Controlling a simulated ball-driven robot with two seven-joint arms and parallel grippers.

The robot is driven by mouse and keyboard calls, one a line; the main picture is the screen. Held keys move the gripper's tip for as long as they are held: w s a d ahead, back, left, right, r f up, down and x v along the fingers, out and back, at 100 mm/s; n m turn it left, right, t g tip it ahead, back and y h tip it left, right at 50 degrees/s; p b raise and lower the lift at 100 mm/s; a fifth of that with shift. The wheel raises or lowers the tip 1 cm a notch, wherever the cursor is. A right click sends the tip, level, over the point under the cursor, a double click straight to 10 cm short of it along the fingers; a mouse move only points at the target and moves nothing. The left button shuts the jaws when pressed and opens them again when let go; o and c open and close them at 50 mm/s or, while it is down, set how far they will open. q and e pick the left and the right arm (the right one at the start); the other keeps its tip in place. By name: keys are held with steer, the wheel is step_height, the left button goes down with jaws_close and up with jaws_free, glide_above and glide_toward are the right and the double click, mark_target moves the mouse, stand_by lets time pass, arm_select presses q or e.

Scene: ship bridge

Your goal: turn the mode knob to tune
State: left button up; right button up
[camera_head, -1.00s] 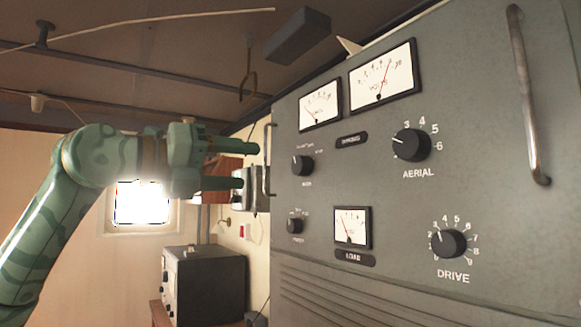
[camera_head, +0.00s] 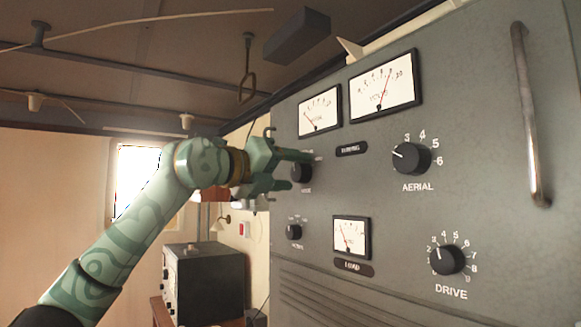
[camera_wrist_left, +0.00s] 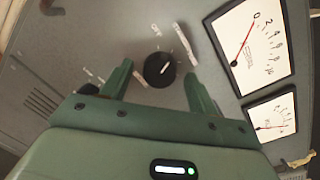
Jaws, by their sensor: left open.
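The mode knob (camera_head: 302,173) is a small black knob at the upper left of the grey panel. Contact cannot be told. My right gripper is out of view.
The panel also carries a smaller knob (camera_head: 294,231) below, an aerial knob (camera_head: 411,158), a drive knob (camera_head: 447,259), several meters, and a metal handle (camera_head: 530,115) at right. A dark box (camera_head: 210,280) stands at lower left.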

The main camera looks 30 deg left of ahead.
arm_select(q)
steer(key=shift+w+d, duration=0.1)
steer(key=shift+w, duration=0.15)
steer(key=c, duration=1)
steer(key=shift+o, duration=0.2)
steer(key=shift+m, duration=0.4)
steer(key=m+p, duration=0.1)
steer(key=m, duration=0.2)
steer(key=shift+m, duration=0.3)
steer(key=shift+f+m+h+p, duration=0.15)
steer(key=shift+m+h+p, duration=0.25)
steer(key=shift+m, duration=1.4)
